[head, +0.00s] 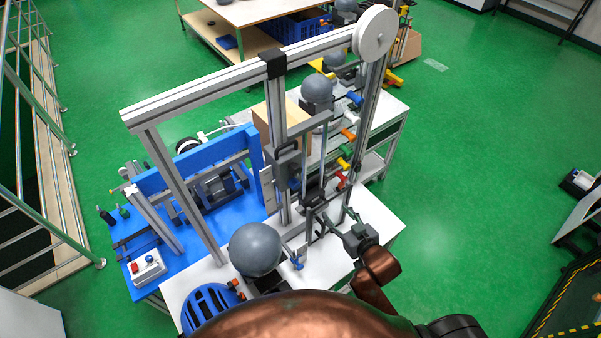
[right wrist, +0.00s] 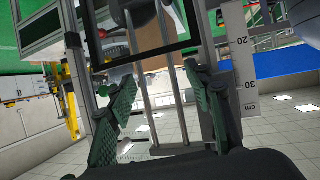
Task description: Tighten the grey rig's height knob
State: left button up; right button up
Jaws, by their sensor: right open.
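I cannot tell which part is the height knob. My left gripper is out of view.
A large grey ball (head: 255,249) is near the front left. A blue rig (head: 190,160) with a red-button box (head: 147,266) is at left. A ruler (right wrist: 243,60) stands right of my fingers. Green floor (head: 470,130) is clear at right.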

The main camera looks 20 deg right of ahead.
aim_at(298, 173)
jog(key=w+a+r+n+t+y, duration=0.3)
jog(key=a+r, duration=0.4)
jog(key=r, duration=0.6)
jog(key=shift+m+t+y, duration=0.4)
jog(key=shift+m+y, duration=0.1)
jog(key=shift+y, duration=0.2)
jog(key=x, duration=0.3)
jog(key=p+x, duration=0.1)
jog(key=x, duration=0.3)
jog(key=shift+w+a+f+p, duration=0.15)
jog(key=shift+a+p, duration=0.15)
jog(key=c, duration=1.2)
jog(key=shift+o, duration=0.2)
